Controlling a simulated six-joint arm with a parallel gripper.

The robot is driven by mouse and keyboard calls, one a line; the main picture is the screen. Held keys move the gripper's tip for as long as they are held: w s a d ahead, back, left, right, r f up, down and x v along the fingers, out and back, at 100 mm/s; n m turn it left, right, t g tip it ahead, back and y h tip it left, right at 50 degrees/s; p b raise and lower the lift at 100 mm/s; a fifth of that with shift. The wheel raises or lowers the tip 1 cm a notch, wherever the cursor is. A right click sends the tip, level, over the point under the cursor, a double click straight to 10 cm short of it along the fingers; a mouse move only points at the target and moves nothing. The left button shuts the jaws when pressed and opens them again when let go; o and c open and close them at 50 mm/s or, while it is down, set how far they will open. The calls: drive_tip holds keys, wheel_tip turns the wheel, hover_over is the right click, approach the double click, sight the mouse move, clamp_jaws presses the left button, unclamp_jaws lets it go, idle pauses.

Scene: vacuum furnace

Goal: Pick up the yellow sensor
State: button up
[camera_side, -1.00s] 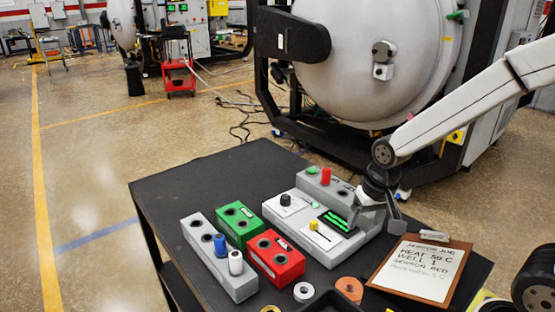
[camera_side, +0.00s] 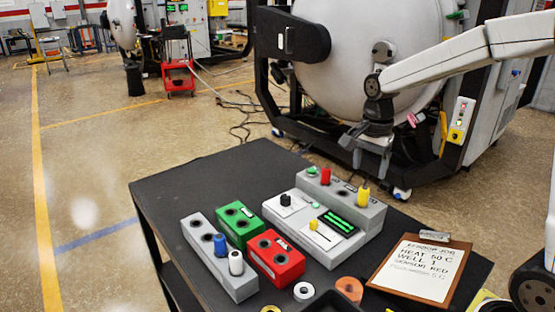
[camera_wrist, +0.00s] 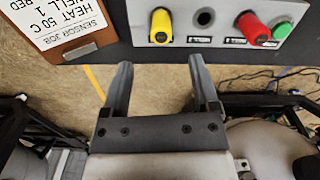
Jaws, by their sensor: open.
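The yellow sensor (camera_side: 363,195) stands upright at the right end of the raised grey well block (camera_side: 330,188) at the back of the heater unit. It also shows in the wrist view (camera_wrist: 160,27), at the top, just beyond my fingertips. My gripper (camera_side: 371,168) is open and empty above and a little behind the sensor, with a gap between them. In the wrist view my open gripper (camera_wrist: 160,62) has its fingers on either side of the sensor's line. A red sensor (camera_side: 325,175) stands in the same block, with an empty well between the two.
A blue plug (camera_side: 220,244) and a white plug (camera_side: 236,262) stand in a grey rack. Green (camera_side: 238,223) and red (camera_side: 276,256) blocks sit nearby. A clipboard (camera_side: 424,268) lies at the right. A large furnace door (camera_side: 365,80) stands behind the table.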

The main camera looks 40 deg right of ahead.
sight(365, 188)
drive_tip(key=shift+a+f, duration=0.15)
drive_tip(key=shift+f, duration=3.7)
clamp_jaws()
